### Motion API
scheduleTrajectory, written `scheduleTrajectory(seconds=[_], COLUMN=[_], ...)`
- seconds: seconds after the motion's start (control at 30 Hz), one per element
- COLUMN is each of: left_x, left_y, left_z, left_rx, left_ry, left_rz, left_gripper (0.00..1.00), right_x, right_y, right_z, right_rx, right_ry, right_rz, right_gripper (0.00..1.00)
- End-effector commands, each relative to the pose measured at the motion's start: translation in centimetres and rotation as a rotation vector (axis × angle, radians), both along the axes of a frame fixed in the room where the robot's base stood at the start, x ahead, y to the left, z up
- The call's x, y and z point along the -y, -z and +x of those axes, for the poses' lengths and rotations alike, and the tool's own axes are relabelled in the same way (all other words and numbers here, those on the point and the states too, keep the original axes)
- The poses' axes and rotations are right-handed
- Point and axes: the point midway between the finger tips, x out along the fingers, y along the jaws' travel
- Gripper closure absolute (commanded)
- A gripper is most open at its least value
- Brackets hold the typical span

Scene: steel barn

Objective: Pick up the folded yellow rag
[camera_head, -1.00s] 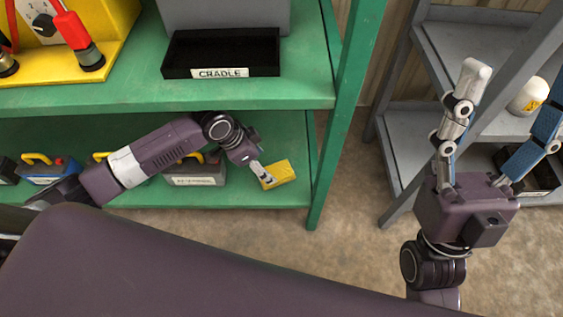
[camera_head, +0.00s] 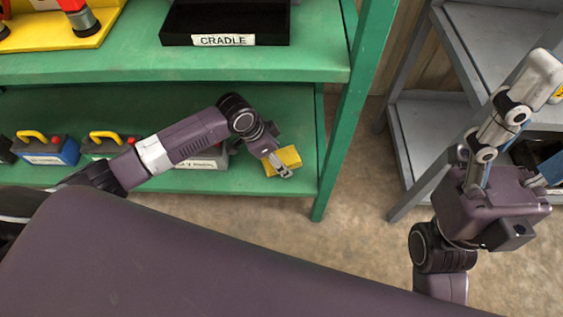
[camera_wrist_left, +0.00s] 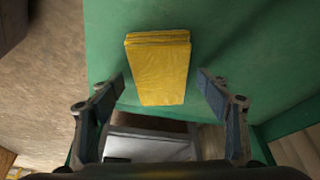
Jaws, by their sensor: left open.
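The folded yellow rag (camera_head: 290,157) lies on the green lower shelf near its right end. In the left wrist view the rag (camera_wrist_left: 158,68) is a neat stack of layers, flat on the green surface. My left gripper (camera_head: 282,171) is at the front of the rag and partly hides it in the head view. In the left wrist view my left gripper (camera_wrist_left: 162,84) is open, with one finger to each side of the rag and gaps between.
The green upper shelf (camera_head: 200,65) overhangs the lower one and carries a black tray labelled CRADLE (camera_head: 270,24). A green post (camera_head: 350,130) stands right of the rag. Batteries with yellow handles (camera_head: 45,150) sit at the left. A grey rack (camera_head: 420,140) stands further right.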

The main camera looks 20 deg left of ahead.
Motion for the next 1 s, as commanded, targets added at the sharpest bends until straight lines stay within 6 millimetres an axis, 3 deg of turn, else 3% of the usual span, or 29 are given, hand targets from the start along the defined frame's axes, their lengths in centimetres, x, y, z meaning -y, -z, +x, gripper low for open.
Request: scheduleTrajectory(seconds=[0.13,0.57,1.0], left_x=[0.0,0.0,0.0], left_y=[-0.1,-0.1,-1.4], left_z=[0.0,0.0,0.0], left_rx=[0.0,0.0,0.002], left_ry=[0.0,0.0,0.001], left_rz=[0.0,0.0,0.0], left_gripper=[0.33,0.79,0.8], right_x=[0.0,0.0,0.1], right_y=[-0.1,-0.1,-0.7], right_z=[0.0,0.0,-0.3], right_rx=[-0.001,0.0,-0.002], right_ry=[0.0,0.0,-0.001], right_rz=[0.0,0.0,0.004], right_gripper=[0.34,0.34,0.34])
